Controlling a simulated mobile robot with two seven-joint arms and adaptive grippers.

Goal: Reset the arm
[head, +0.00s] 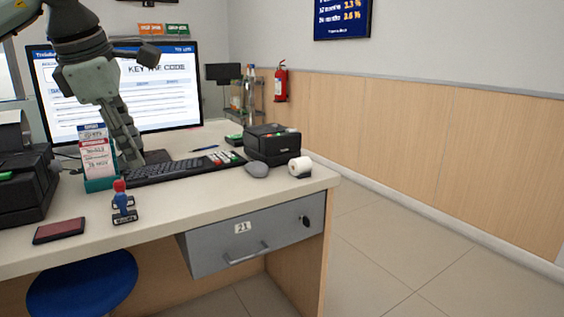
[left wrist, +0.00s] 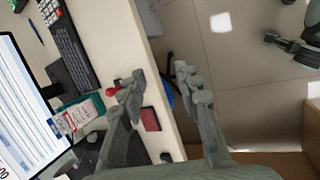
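My left gripper (head: 128,150) hangs from the upper left of the head view, fingers pointing down over the desk, in front of the monitor and beside the keyboard. In the left wrist view its two fingers (left wrist: 158,88) stand apart with nothing held between them. My right gripper (left wrist: 290,46) shows at the right edge of the left wrist view, over the floor; its finger opening is unclear. The head view does not show it.
The desk holds a monitor (head: 165,95), keyboard (head: 180,170), teal brochure holder (head: 100,184), stamp (head: 123,205), dark red booklet (head: 59,231), mouse (head: 257,169), paper roll (head: 300,167) and black printer (head: 272,146). A grey drawer (head: 255,240) is below. Floor at right is clear.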

